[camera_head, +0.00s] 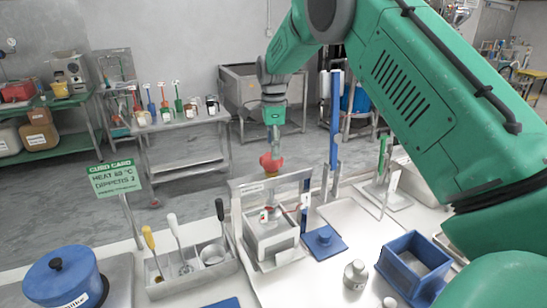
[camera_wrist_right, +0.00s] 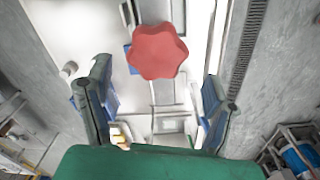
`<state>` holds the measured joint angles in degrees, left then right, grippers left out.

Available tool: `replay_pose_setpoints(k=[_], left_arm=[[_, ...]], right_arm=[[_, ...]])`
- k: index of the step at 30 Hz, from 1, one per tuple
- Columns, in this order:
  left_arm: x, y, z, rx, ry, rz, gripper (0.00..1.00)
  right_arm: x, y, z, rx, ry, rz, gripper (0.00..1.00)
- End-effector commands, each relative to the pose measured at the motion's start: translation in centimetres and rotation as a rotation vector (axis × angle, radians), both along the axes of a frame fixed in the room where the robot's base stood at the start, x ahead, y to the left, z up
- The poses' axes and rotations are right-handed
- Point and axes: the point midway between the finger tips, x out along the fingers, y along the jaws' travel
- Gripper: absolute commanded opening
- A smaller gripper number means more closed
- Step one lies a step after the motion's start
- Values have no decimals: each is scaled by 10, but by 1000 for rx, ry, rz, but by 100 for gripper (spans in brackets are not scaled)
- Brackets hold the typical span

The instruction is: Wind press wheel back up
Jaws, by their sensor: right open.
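The red press wheel (camera_head: 271,162) sits on top of the press frame (camera_head: 262,183), above a white box-shaped mould (camera_head: 270,238). In the right wrist view the wheel (camera_wrist_right: 158,51) is a lobed red knob, seen from above, beyond the fingertips and slightly left of the midline between them. My right gripper (camera_head: 272,145) points down just above the wheel in the head view. Its two blue-padded fingers (camera_wrist_right: 158,105) are spread wide with nothing between them. Whether a fingertip touches the wheel cannot be told. My left gripper is not in view.
A blue pot (camera_head: 65,278) stands at the left. A tool tray (camera_head: 190,268) with several utensils is left of the press. A blue press plate (camera_head: 324,241), a small metal weight (camera_head: 356,274) and a blue open box (camera_head: 413,262) lie to the right. A green sign (camera_head: 114,179) stands behind the pot.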

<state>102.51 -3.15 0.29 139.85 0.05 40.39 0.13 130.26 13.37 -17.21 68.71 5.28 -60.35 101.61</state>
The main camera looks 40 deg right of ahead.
Motion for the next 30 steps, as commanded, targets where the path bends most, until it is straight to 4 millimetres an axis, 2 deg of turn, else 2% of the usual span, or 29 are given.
replay_pose_setpoints(k=[3,9,19,20,21,24,30], left_arm=[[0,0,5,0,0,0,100],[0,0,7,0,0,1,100],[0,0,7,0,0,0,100],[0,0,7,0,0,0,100],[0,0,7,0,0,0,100],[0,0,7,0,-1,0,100],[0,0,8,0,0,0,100]], right_arm=[[-2,0,-19,3,2,0,76],[-2,-3,-39,4,-1,-1,76],[-1,-3,-44,4,-3,0,76],[-1,-3,-43,3,-2,0,69],[-1,-3,-43,3,-2,0,55],[-1,-2,-42,2,-5,0,26],[0,-2,-41,0,-6,1,26]])
